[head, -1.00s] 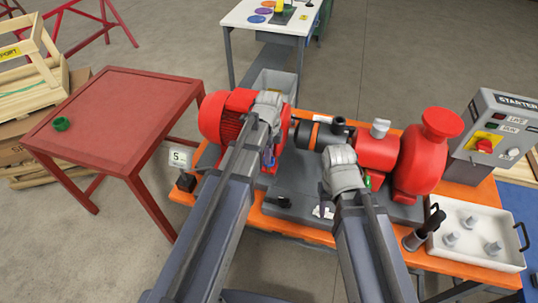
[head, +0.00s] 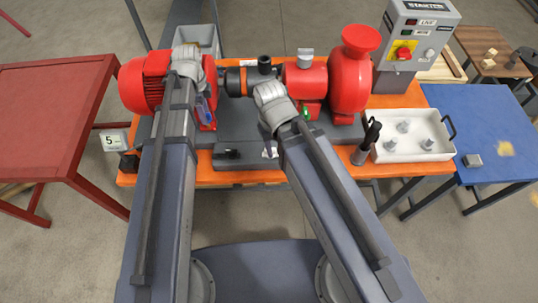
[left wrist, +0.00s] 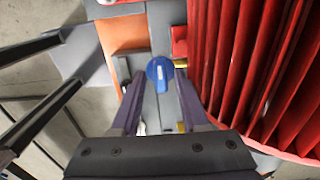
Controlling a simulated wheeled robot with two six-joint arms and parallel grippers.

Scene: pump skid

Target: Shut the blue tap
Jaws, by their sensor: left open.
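The blue tap (left wrist: 160,73) is a round blue knob with a pale bar across its face. In the left wrist view it lies ahead of my left gripper (left wrist: 157,98), between the lines of its two purple fingers. The fingers are spread and hold nothing; I cannot tell how far short of the tap their tips are. In the head view the left gripper (head: 206,109) is beside the red motor (head: 147,80), and the tap cannot be made out there.
The motor's fins stand close to the right of my left gripper. The red pump (head: 350,82), the starter box (head: 413,33) and a white tray (head: 412,153) with grey parts are further right on the orange bench (head: 200,171). A red table (head: 45,115) is at left.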

